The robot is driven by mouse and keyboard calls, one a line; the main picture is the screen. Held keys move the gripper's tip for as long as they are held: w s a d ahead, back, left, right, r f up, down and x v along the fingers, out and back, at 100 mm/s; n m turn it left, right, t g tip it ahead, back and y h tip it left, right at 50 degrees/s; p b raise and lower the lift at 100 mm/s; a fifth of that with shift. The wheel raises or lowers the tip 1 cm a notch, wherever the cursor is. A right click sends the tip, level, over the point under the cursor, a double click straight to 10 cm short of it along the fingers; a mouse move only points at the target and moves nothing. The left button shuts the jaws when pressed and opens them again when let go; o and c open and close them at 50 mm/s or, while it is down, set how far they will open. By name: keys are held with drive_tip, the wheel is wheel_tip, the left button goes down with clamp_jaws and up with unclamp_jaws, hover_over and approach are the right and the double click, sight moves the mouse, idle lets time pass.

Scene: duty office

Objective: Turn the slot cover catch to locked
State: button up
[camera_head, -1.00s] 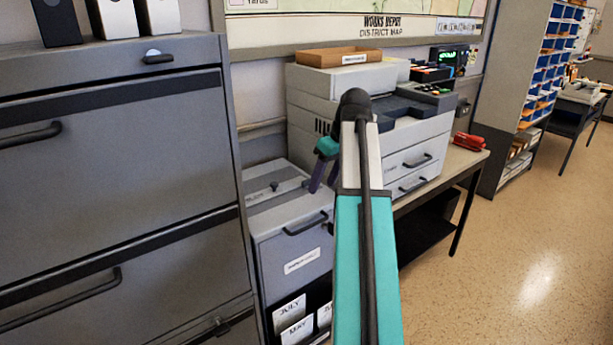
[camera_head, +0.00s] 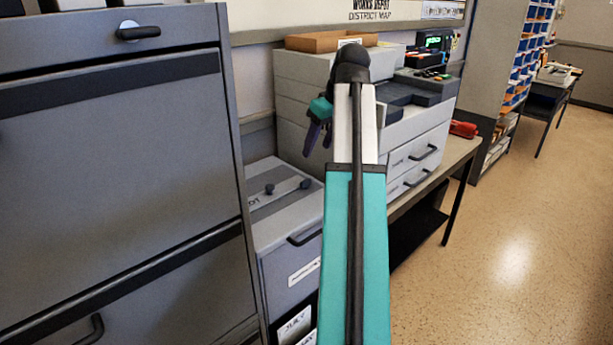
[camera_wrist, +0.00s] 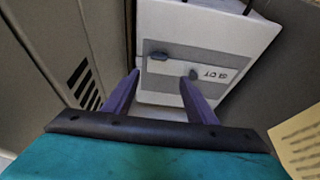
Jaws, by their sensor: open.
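A low grey box cabinet (camera_head: 285,228) stands between the tall grey cabinet and the printer table. Its top has a darker band with two small dark knob-like parts. In the wrist view these are a wider dark part (camera_wrist: 158,56) and a smaller dark knob (camera_wrist: 193,74) beside partly legible lettering. I cannot tell which one is the slot cover catch, or its setting. My gripper (camera_head: 318,140) points down above the box, apart from it. In the wrist view its purple fingers (camera_wrist: 160,78) are spread and empty, with the band showing between and beyond them.
The tall grey cabinet (camera_head: 110,130) with a black handle rises close on the left. The printer (camera_head: 400,125) on its table (camera_head: 440,165) stands on the right, behind my arm. A cardboard tray (camera_head: 335,40) lies on top. The floor (camera_head: 500,240) at right is clear.

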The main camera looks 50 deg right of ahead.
sight(306, 180)
drive_tip(key=shift+d+f, duration=0.1)
drive_tip(key=b+x, duration=0.1)
drive_tip(key=x, duration=1.2)
drive_tip(key=shift+f+b, duration=0.3)
drive_tip(key=shift+b, duration=0.1)
drive_tip(key=shift+d, duration=0.1)
drive_tip(key=shift+c, duration=0.3)
drive_tip(key=c, duration=1)
